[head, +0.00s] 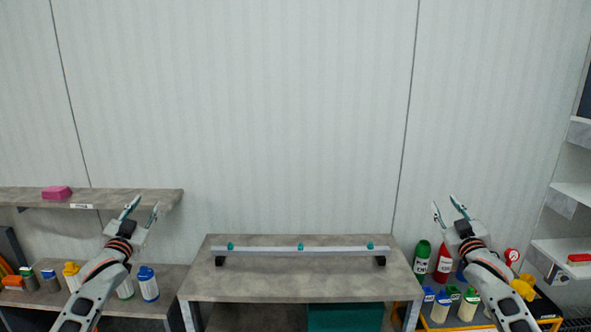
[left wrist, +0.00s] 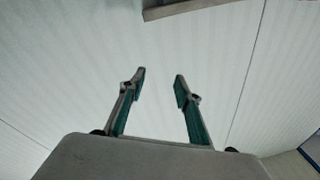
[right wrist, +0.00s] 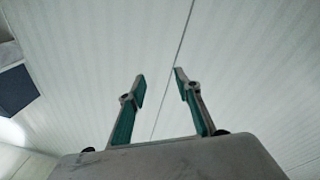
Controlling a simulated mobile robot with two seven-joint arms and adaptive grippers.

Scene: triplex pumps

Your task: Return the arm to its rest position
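My left gripper (head: 143,210) is raised on the left side of the head view, in front of the wall shelf's right part. It is open and empty; in the left wrist view its two green-padded fingers (left wrist: 160,80) stand apart with only wall and a shelf edge behind them. My right gripper (head: 448,207) is raised on the right side of the head view, in front of the bare wall panel. It is open and empty; the right wrist view shows its fingers (right wrist: 157,80) apart with wall behind them. Neither gripper touches anything.
A grey table (head: 300,287) at centre carries a metal bar (head: 270,249) with teal knobs. A wall shelf (head: 130,195) at left holds a pink block (head: 56,192). Bottles stand on the left bench (head: 180,272) and around the right cart (head: 548,310). The space between the arms is clear.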

